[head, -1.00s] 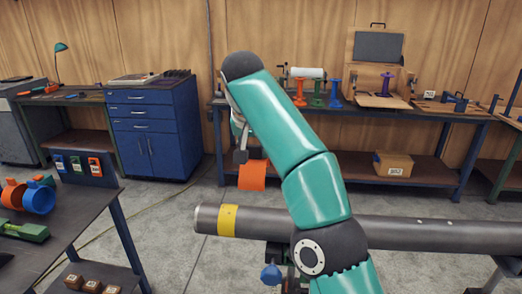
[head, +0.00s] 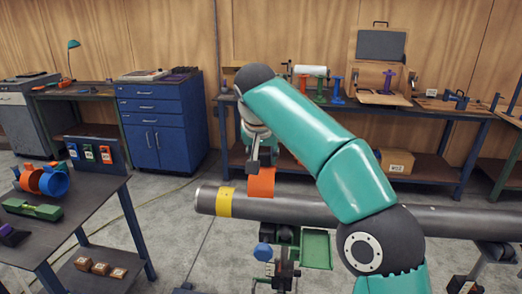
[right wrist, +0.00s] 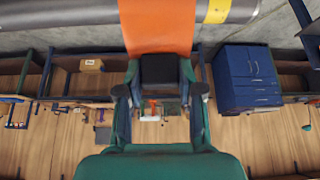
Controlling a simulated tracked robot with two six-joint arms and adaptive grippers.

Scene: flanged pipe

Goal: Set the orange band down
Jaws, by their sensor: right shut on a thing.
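The orange band (head: 262,182) is a curved orange sheet hanging from my right gripper (head: 258,160), which is shut on it. In the head view its lower edge meets the top outline of the grey pipe (head: 330,212), just right of the yellow ring (head: 226,202). I cannot tell whether it touches the pipe. In the right wrist view the orange band (right wrist: 157,25) sticks out beyond the fingers (right wrist: 160,72) and overlaps the pipe (right wrist: 65,15). The yellow ring (right wrist: 217,10) is beside it there. My left gripper is not in view.
A side table (head: 75,215) at left carries orange and blue rings (head: 45,180) and a green block (head: 32,209). A green tray (head: 317,249) and a blue knob (head: 263,252) sit below the pipe. A blue cabinet (head: 160,125) and workbench (head: 440,112) stand behind.

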